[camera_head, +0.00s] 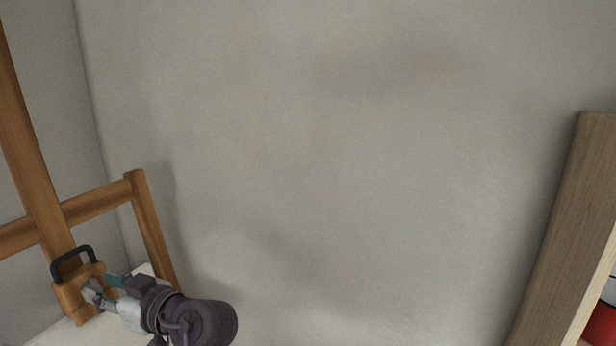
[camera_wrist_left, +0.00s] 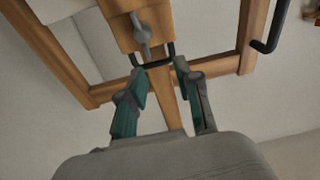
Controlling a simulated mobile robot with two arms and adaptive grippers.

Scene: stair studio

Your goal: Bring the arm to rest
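My left gripper (camera_head: 103,293) is at the lower left in the head view, beside a wooden easel (camera_head: 36,165). In the left wrist view, the two teal-and-grey fingers of the left gripper (camera_wrist_left: 160,68) stand apart with nothing seen held between them. A black handle (camera_head: 72,262) on a wooden block of the easel is close to the fingertips. It also shows in the left wrist view (camera_wrist_left: 153,65), just past the fingertips; I cannot tell whether they touch. My right gripper is in neither view.
A plain grey wall (camera_head: 330,150) fills the middle. A wooden board or panel edge (camera_head: 572,230) stands at the right, with something red (camera_head: 601,327) behind it. The easel's frame bars surround the left gripper's area. A second black handle (camera_wrist_left: 273,30) shows at the wrist view's upper right.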

